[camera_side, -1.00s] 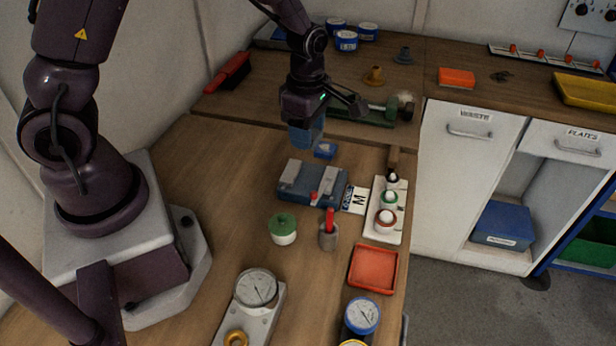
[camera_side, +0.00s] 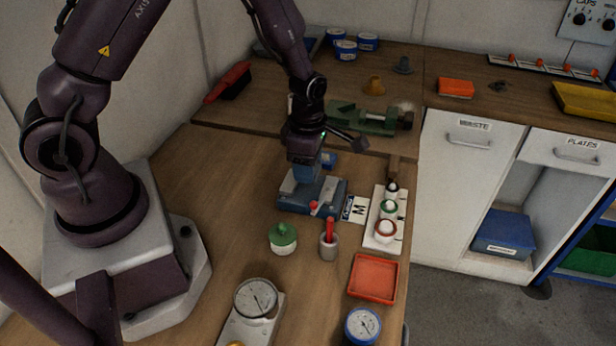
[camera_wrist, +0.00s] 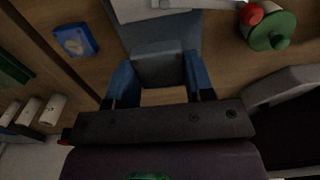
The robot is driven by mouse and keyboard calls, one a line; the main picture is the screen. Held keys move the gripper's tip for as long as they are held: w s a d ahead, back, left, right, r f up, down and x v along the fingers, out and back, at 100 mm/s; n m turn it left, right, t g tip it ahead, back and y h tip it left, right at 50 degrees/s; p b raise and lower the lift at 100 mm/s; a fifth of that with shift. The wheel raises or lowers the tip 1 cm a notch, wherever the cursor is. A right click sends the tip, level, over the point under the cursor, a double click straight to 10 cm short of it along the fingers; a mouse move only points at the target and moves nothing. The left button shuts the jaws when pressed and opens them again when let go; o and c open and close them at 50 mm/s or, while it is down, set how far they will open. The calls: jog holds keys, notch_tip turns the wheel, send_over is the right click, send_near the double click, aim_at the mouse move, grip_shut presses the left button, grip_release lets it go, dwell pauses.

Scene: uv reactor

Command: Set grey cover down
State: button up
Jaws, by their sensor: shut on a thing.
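My gripper (camera_side: 307,172) points down over the blue-grey device (camera_side: 297,208), which has light-grey blocks at its left and right and a red knob at the front. In the wrist view my blue fingers (camera_wrist: 160,62) are shut on a dull blue-grey block, the grey cover (camera_wrist: 160,72). In the side view the fingers and cover are low, between the light-grey blocks. I cannot tell whether the cover touches the device. Its underside is hidden.
A green-lidded jar (camera_side: 283,237) and a grey holder with a red tool (camera_side: 329,243) stand in front. A white rack of bottles (camera_side: 377,240) and an M card (camera_side: 356,208) are to the right. A small blue box (camera_side: 329,160) lies behind. A red tray (camera_side: 374,278) is front right.

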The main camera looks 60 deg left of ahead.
aim_at(308, 188)
notch_tip(308, 188, down, 4)
jog(key=shift+r, duration=0.15)
jog(key=shift+c, duration=0.3)
jog(key=o, duration=1)
